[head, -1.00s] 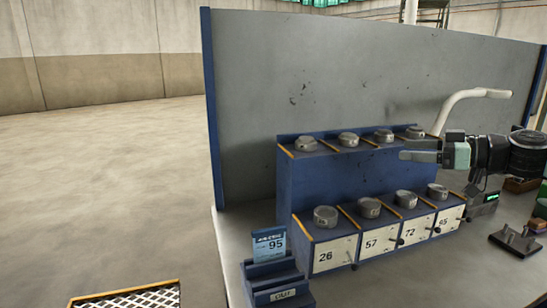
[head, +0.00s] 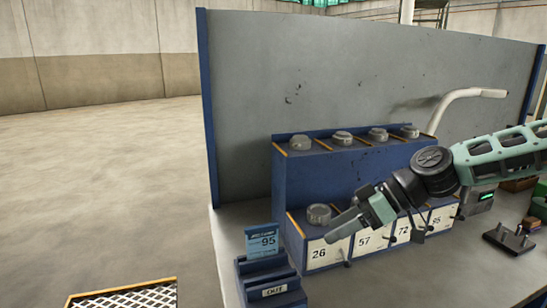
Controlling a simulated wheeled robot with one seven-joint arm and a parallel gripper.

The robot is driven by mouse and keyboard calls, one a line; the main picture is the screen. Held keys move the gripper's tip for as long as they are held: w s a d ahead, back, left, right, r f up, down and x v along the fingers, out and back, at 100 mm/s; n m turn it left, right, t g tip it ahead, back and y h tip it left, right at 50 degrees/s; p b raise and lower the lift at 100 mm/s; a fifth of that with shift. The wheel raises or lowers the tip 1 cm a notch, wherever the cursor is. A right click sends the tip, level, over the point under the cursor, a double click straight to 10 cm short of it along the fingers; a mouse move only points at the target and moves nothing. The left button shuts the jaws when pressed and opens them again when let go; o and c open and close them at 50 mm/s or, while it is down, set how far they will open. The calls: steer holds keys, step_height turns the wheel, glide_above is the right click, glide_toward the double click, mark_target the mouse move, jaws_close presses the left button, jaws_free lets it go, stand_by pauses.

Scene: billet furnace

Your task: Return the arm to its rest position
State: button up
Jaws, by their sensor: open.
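My gripper (head: 345,222) is in front of the lower row of the blue rack (head: 283,190), with its fingers pointing down and left, near the panels marked 26 (head: 322,254) and 57 (head: 364,241). It is open, and I see nothing between its fingers. My arm reaches in from the right edge and hides part of the lower row. One grey round billet (head: 319,214) shows on the lower row above panel 26. Several more billets, such as this one (head: 300,142), sit on the upper row.
A blue stand with a card reading 95 (head: 262,241) and an OUT label (head: 274,291) is left of the rack. A grey back panel (head: 350,70) rises behind. A pale curved pipe (head: 455,100) and a dark plate with pegs (head: 510,240) are at right.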

steer(key=s+a+f+g+h, duration=0.2)
steer(key=s+f+h, duration=0.1)
steer(key=s, duration=0.4)
steer(key=s+a+f+g+h, duration=0.1)
steer(key=s+a+f+h, duration=0.2)
steer(key=s, duration=0.4)
steer(key=s+d+r+m+t+h, duration=0.1)
steer(key=s+d+r+m+h, duration=0.1)
steer(key=s, duration=0.4)
steer(key=s+d+r+m+t+h, duration=0.1)
steer(key=s+d+r+m+h, duration=0.1)
steer(key=s, duration=0.4)
steer(key=shift+d+r+m, duration=0.2)
steer(key=shift+d+m, duration=0.3)
steer(key=shift+d, duration=0.4)
